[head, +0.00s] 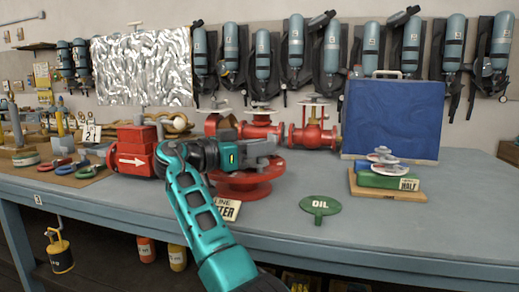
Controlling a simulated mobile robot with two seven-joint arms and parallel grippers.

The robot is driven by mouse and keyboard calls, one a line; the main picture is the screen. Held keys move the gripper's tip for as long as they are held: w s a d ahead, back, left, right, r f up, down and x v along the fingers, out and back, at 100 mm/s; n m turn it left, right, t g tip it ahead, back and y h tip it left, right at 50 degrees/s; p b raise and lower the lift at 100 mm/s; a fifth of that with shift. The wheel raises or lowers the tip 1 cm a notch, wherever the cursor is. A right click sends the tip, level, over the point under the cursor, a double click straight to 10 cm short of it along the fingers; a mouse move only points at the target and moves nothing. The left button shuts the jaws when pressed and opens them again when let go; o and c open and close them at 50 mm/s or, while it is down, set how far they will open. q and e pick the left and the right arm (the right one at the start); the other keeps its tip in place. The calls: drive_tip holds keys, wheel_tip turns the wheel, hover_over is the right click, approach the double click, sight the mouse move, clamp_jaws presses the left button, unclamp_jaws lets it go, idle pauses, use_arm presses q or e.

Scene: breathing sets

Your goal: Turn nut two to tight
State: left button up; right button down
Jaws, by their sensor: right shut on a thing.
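My right arm is teal and rises from the bottom of the head view. Its gripper (268,149) is just above the red round flange (247,180), at its far right part. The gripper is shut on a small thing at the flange. Its jaws hide that thing, and I cannot make out a nut or its number. The flange stands on the bench behind a tag (226,210) that reads "LINE" and a partly covered second word. My left gripper is not in view.
A red block with a white arrow (132,160) stands left of the arm. Red valves (312,135) stand behind the flange. The bench's (440,235) front right is clear.

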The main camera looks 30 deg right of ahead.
idle(0.3)
drive_tip(key=c, duration=1.2)
unclamp_jaws()
drive_tip(key=shift+o, duration=0.2)
drive_tip(key=a, duration=1.2)
drive_tip(key=shift+w+a, duration=0.3)
drive_tip(key=shift+a, duration=0.1)
